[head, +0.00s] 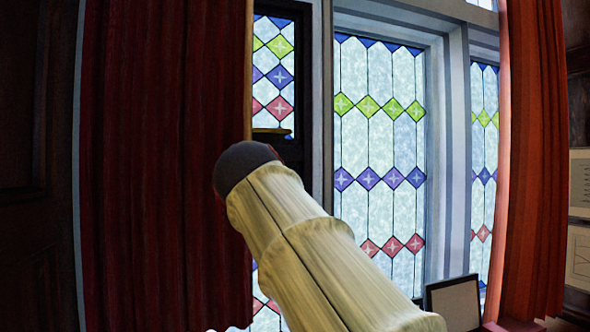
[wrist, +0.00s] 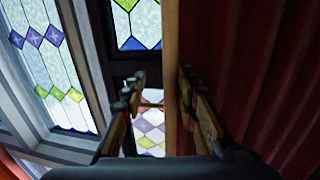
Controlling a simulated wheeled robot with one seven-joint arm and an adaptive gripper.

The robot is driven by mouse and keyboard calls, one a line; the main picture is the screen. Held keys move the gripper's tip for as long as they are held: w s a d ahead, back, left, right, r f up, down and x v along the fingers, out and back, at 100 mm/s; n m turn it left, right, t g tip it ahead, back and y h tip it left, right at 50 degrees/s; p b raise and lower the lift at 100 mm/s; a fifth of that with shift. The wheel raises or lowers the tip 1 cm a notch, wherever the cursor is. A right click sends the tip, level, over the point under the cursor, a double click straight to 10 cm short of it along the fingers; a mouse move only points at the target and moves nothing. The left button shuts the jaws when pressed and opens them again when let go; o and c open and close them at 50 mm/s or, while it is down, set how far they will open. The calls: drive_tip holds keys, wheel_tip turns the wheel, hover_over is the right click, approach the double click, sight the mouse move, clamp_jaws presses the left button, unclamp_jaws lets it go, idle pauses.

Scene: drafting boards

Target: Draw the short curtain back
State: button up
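A dark red curtain (head: 165,165) hangs at the left in the head view, its tan edge beside the leaded window. It also shows at the right of the wrist view (wrist: 260,70). My gripper (wrist: 161,82) is open in the wrist view, with one finger on each side of the curtain's edge strip. A gap with window glass shows between the left finger and the strip. The right finger is close to the red cloth; I cannot tell whether it touches. In the head view my arm hides most of the gripper.
An orange-red curtain (head: 536,150) hangs at the right of the window (head: 380,135). A small dark framed board (head: 455,302) stands low by the sill. Framed drawings (head: 580,258) hang on the far right wall. Dark wood panelling (head: 35,200) is at the far left.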

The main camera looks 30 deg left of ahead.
drive_tip(key=w+d+p, duration=0.4)
drive_tip(key=w+d, duration=0.1)
drive_tip(key=w, duration=0.1)
drive_tip(key=shift+w+d, duration=0.3)
drive_tip(key=shift+d, duration=0.05)
